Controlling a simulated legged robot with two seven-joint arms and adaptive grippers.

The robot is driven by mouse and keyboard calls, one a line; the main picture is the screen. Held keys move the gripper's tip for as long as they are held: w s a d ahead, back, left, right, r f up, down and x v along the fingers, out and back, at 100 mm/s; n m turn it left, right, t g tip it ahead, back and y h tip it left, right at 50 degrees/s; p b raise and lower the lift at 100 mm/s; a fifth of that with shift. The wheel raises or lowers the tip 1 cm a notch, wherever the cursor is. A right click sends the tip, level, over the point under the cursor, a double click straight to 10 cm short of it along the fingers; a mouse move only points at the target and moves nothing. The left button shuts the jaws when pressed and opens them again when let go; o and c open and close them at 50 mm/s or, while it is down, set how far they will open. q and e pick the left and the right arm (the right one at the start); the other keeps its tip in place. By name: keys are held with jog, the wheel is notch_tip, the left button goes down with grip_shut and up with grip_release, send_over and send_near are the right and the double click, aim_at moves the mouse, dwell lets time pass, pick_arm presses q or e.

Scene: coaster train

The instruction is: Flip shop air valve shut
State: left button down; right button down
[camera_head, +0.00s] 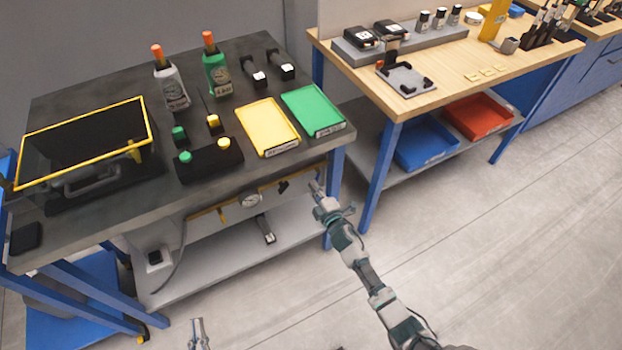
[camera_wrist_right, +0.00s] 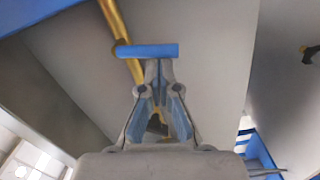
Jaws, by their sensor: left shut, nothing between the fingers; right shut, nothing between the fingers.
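The valve's blue lever (camera_wrist_right: 148,50) shows in the right wrist view. It sits on a brass-yellow pipe (camera_wrist_right: 118,22) and lies mostly across it. My right gripper (camera_wrist_right: 159,62) is shut and empty, its fingertips at the lever's lower edge; I cannot tell if they touch. In the head view the yellow pipe (camera_head: 225,208) runs under the front edge of the dark bench, with a round gauge (camera_head: 250,200) on it. My right gripper (camera_head: 317,189) is at the pipe's right end, and the lever cannot be made out there. My left gripper (camera_head: 197,326) is shut and empty at the bottom edge, away from the pipe.
The dark bench (camera_head: 85,207) overhangs the pipe, with a blue leg (camera_head: 337,165) close to my right gripper. A grey lower shelf (camera_head: 225,255) lies below. A wooden bench (camera_head: 420,105) stands to the right. The floor in front is clear.

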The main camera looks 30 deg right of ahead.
pick_arm(q)
jog(key=shift+s+r+t+b, duration=0.2)
jog(key=shift+s+r+t, duration=0.1)
jog(key=shift+r+t, duration=0.2)
jog(key=shift+s+r+t+b, duration=0.2)
jog(key=shift+s+r+t, duration=0.05)
jog(key=shift+r+t, duration=0.25)
pick_arm(e)
jog(key=shift+d+f+n, duration=0.2)
jog(key=shift+d+n, duration=0.1)
jog(key=shift+n, duration=0.45)
jog(key=shift+d+f+n, duration=0.15)
jog(key=shift+d+n, duration=0.1)
jog(key=shift+n, duration=0.5)
pick_arm(q)
jog(key=shift+w, duration=0.1)
